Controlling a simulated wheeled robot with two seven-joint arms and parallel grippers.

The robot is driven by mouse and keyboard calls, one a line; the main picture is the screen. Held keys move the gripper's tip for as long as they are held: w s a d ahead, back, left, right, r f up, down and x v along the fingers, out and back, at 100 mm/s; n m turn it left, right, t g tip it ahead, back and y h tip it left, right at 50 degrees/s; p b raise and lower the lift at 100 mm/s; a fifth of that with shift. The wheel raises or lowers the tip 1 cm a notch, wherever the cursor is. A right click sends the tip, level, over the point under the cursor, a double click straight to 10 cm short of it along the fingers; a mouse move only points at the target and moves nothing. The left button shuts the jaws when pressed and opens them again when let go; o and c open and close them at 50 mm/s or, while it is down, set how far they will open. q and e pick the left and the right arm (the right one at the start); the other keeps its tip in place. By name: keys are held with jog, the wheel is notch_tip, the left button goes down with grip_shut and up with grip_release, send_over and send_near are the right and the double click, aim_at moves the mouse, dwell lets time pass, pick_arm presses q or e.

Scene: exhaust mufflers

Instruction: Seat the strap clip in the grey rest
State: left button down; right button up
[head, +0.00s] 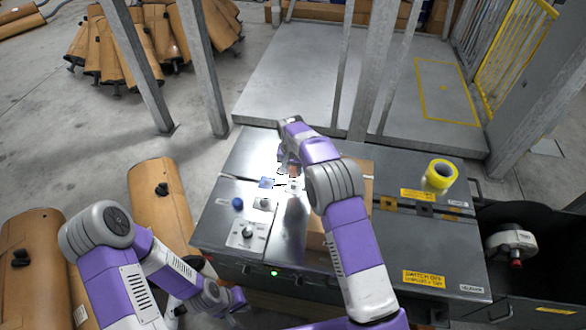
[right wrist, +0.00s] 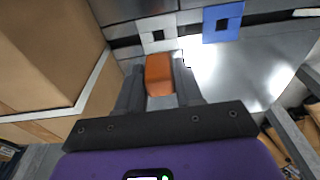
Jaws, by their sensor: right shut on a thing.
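The orange strap clip (right wrist: 159,76) is held between the two fingers of my right gripper (right wrist: 159,70) in the right wrist view. The light grey rest (right wrist: 147,38), a square block with a dark opening, lies just beyond the clip's far end. I cannot tell whether clip and rest touch. A blue rest (right wrist: 208,32) of like shape stands to its right. In the head view my right gripper (head: 288,170) is over the bench beside the blue rest (head: 266,183), partly hidden by its arm. My left gripper (head: 236,299) is low at the bench's front; its fingers are unclear.
The steel bench (head: 232,218) carries a knob panel (head: 247,234) at the front left and a yellow tape roll (head: 439,176) at the right. A brown cardboard box (right wrist: 45,50) stands close to the left of my right gripper.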

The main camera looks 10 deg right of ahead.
aim_at(293, 177)
jog(key=shift+f+b, duration=1.9)
jog(key=shift+f, duration=0.9)
jog(key=shift+f, duration=0.45)
dwell(0.4)
jog(key=o, duration=1.1)
jog(key=shift+o, duration=0.2)
jog(key=r, duration=0.2)
jog(key=r+p, duration=0.1)
jog(key=r, duration=0.2)
jog(key=s+r+p, duration=0.1)
jog(key=r, duration=0.1)
jog(key=shift+a+r, duration=0.2)
jog(key=shift+r, duration=0.05)
